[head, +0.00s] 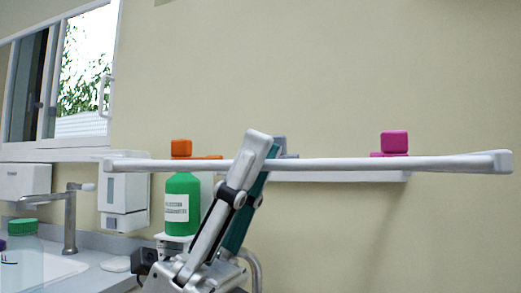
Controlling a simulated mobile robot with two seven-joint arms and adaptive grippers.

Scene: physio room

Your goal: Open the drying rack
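The drying rack shows as a long pale bar (345,163) running level across the picture, with a thicker end piece at each side. A white strip shows just below and behind its right half, close to the wall. My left gripper (257,150) reaches up from below at the middle of the bar. One pale fingertip crosses in front of the bar, with a teal part behind it. The other finger is not clearly seen, so I cannot tell whether the gripper is shut on the bar or only beside it. My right gripper is not in view.
A green bottle (176,207) with a white label stands left of my gripper, below an orange piece (181,148). A magenta block (394,142) shows behind the bar. A white dispenser (123,193), tap (70,222) and sink are left. The right wall is bare.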

